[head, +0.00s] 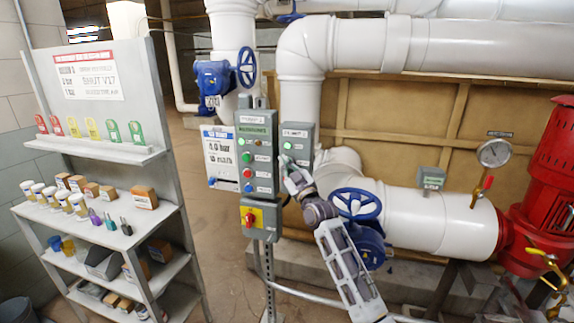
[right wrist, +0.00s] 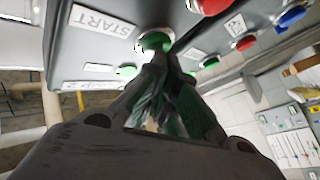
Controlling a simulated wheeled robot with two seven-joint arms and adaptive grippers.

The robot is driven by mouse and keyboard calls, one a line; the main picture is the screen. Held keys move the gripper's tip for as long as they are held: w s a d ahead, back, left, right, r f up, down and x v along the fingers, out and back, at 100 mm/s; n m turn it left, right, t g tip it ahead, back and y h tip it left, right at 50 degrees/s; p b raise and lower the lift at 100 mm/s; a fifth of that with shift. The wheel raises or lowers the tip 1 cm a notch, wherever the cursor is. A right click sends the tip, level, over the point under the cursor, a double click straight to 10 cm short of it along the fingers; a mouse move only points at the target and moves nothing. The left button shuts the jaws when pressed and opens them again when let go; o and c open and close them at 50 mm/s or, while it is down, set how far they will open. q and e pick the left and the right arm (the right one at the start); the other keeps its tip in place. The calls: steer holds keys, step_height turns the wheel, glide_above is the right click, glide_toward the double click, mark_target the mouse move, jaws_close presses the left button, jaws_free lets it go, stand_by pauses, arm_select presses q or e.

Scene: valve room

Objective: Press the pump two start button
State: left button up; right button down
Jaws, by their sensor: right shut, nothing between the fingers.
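A grey control box (head: 256,150) with green, red and blue buttons stands on a post in the head view. A smaller grey box (head: 303,133) with a green lamp or button (head: 288,146) sits to its right. Labels there are too small to read, so I cannot tell which is pump two. My right gripper (head: 290,172) is shut and empty, its tips in front of the boxes. In the right wrist view the shut fingertips (right wrist: 168,68) are close to a green button (right wrist: 154,41) beside a START label (right wrist: 103,21). I cannot tell if they touch. My left gripper is out of view.
A red-and-yellow switch (head: 252,217) is below the boxes. A blue handwheel (head: 355,203) and white pipes are close by my right arm. A shelf (head: 95,150) stands left.

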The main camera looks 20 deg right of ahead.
stand_by(0.4)
steer(key=shift+s+a, duration=0.1)
steer(key=shift+s+a+p, duration=0.35)
steer(key=shift+s+p, duration=0.25)
stand_by(0.3)
steer(key=s+a+p, duration=0.1)
steer(key=s, duration=0.1)
steer(key=s+a+p, duration=0.1)
steer(key=s, duration=0.1)
steer(key=shift+a+p, duration=0.35)
steer(key=shift+a, duration=0.05)
stand_by(1.0)
